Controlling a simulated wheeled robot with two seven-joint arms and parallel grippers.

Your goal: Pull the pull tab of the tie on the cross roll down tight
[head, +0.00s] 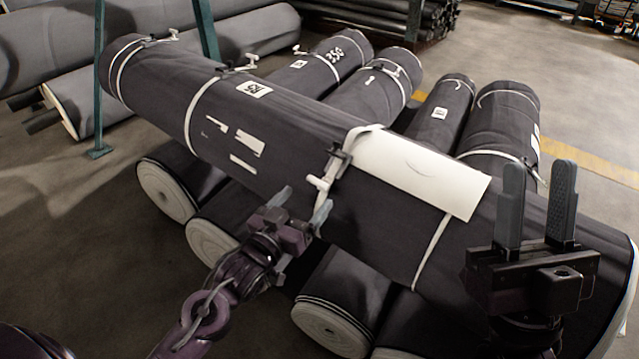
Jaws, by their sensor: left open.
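The dark grey cross roll (290,130) lies diagonally on top of other rolls. A white tie (353,140) goes around its middle, with a black buckle (338,161) on the near side. A white pull tab (320,184) hangs at the buckle. My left gripper (302,205) is open just below the tab, one finger on each side of it in the picture. I cannot tell whether the tab is between the fingers in depth. My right gripper (538,195) is open and empty, fingers up, in front of the cross roll's right part.
Several grey rolls, including one at the lower middle (345,290), lie under the cross roll. A white sheet (415,170) lies on it, right of the tie. Teal posts (99,80) stand at the left. Open floor shows at the lower left.

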